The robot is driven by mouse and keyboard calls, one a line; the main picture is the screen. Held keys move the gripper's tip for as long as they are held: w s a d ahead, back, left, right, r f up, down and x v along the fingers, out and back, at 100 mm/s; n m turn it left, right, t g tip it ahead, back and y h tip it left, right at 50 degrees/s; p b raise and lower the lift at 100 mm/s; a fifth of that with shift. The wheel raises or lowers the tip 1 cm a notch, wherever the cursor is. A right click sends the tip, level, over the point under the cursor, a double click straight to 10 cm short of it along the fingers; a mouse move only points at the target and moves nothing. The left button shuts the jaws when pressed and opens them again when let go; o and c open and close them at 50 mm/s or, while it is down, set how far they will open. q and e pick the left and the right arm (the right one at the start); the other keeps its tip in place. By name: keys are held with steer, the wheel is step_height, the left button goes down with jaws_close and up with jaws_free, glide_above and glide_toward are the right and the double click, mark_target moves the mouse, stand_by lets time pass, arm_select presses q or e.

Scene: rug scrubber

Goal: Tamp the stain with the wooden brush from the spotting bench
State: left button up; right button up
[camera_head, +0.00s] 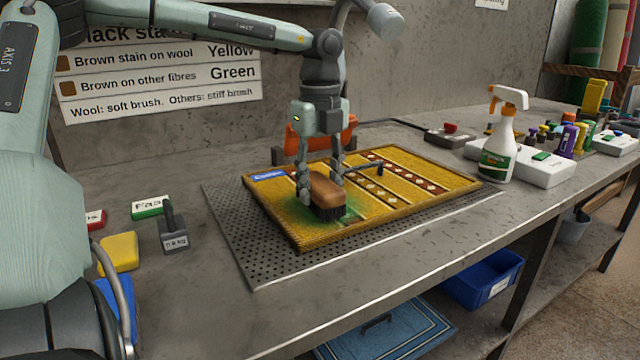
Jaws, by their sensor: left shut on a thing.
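A wooden brush (326,190) with a brown back and dark bristles is held upright, bristles down, by my left gripper (319,190). The gripper is shut on its sides. The brush is over or on a green patch, the stain (291,209), on a yellow patterned rug (275,228). Whether the bristles press on the rug cannot be told for sure. The brush hides part of the stain. A blue label (269,175) lies at the rug's far left corner. The rug lies on a perforated grey plate (262,267) on the bench (190,315). My right gripper is not in view.
A white spray bottle (499,140) stands right of the rug, with several small bottles (567,140) beyond. An orange object (310,135) stands behind the rug. A grey weight (173,230), a yellow block (119,252) and a green-topped box (149,206) are at left. The front bench strip is clear.

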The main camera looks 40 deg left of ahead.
arm_select(q)
steer(key=shift+f+b, duration=0.6)
steer(key=shift+f, duration=0.05)
steer(key=shift+s+d+f, duration=0.1)
steer(key=shift+s+f, duration=0.05)
steer(key=shift+f, duration=0.05)
stand_by(1.6)
steer(key=shift+r, duration=0.1)
steer(key=shift+r, duration=0.6)
steer(key=shift+f+b, duration=0.5)
steer(key=shift+b, duration=0.05)
steer(key=shift+f, duration=0.2)
stand_by(1.3)
steer(key=shift+r, duration=0.1)
steer(key=shift+r, duration=0.55)
